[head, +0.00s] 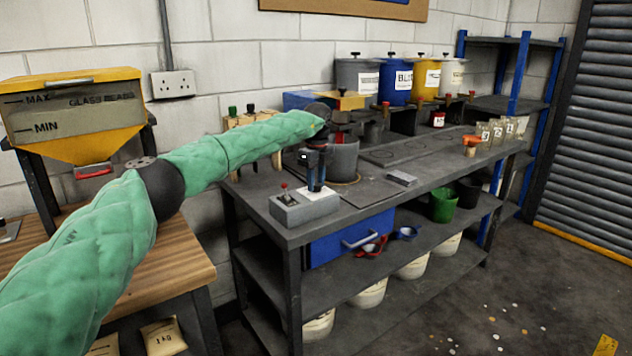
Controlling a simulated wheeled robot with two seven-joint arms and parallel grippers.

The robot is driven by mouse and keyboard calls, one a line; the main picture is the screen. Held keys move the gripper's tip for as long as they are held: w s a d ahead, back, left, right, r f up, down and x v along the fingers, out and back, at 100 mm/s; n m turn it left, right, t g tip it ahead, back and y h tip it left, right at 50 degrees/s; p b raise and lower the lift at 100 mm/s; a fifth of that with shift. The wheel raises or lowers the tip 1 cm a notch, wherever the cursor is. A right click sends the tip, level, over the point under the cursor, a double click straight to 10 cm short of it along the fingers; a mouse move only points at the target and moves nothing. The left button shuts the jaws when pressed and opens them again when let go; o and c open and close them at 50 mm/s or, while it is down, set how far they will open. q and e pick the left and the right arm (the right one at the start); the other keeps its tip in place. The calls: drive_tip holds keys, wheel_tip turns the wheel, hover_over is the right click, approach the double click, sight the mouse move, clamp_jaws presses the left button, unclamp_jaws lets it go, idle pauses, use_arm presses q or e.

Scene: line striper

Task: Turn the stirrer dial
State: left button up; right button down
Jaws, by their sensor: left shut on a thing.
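My left arm in its green sleeve reaches in from the left. My left gripper (316,186) points down, with its fingertips at the top of a grey control box (305,212) on the dark workbench. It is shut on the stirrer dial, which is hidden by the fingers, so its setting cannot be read. A small red-tipped lever stands on the left part of the same box. A grey pot (345,160) stands right behind the gripper, partly hidden by it. My right gripper is not in view.
A steel-grey bench (365,192) carries the box, with a small grey block (402,178) to the right. Large tubs, including a blue tub (397,84), stand behind. A yellow hopper (85,108) stands at left. A green bucket (443,205) sits on the lower shelf.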

sight(317, 183)
use_arm(q)
drive_tip(key=shift+r, duration=0.15)
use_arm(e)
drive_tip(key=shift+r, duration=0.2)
use_arm(q)
drive_tip(key=o, duration=1)
drive_tip(key=shift+c, duration=0.2)
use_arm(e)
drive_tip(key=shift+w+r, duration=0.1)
use_arm(q)
drive_tip(key=shift+r, duration=0.4)
wheel_tip(317, 183, up, 7)
drive_tip(key=shift+w+d+f+b, duration=0.1)
drive_tip(key=shift+w+b, duration=0.05)
drive_tip(key=shift+b, duration=0.35)
drive_tip(key=shift+m, duration=0.3)
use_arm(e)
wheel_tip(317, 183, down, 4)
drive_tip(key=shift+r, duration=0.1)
